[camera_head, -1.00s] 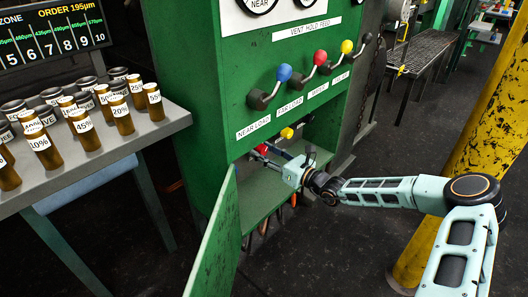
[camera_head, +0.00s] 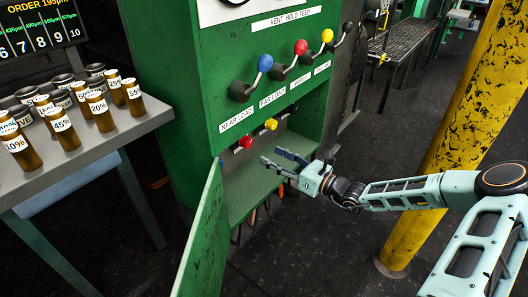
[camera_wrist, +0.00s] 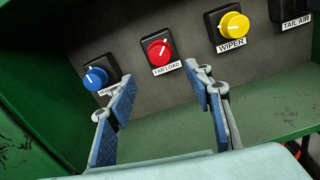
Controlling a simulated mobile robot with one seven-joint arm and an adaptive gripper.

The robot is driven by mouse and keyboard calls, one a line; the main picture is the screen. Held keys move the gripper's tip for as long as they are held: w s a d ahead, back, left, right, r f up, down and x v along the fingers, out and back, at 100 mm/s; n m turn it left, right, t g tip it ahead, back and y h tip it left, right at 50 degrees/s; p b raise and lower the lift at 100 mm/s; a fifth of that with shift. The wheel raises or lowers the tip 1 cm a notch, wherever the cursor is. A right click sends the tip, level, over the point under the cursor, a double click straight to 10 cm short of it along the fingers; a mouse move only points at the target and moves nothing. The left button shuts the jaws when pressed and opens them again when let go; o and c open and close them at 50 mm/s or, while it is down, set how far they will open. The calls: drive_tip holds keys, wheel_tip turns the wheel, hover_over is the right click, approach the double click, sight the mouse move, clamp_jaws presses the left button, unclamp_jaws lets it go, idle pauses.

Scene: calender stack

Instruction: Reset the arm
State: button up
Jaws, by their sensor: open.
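My gripper (camera_head: 281,163) is open and empty at the mouth of the green cabinet's lower compartment (camera_head: 255,187). In the wrist view its two blue-padded fingers (camera_wrist: 165,105) stand apart with nothing between them. A black knob (camera_wrist: 290,8) above TAIL AIR is cut off by the frame. The fingers look clear of the knobs. In the head view the red knob (camera_head: 245,142) and yellow knob (camera_head: 270,124) also show.
The compartment's green door (camera_head: 203,240) hangs open. Levers with blue (camera_head: 265,63), red (camera_head: 300,47) and yellow (camera_head: 327,36) balls sit above. A table (camera_head: 110,137) with several labelled brown bottles stands left. A yellow post (camera_head: 450,130) stands right, behind my arm. Dark floor is open below.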

drive_tip(key=shift+s+d, duration=0.3)
drive_tip(key=shift+d, duration=0.05)
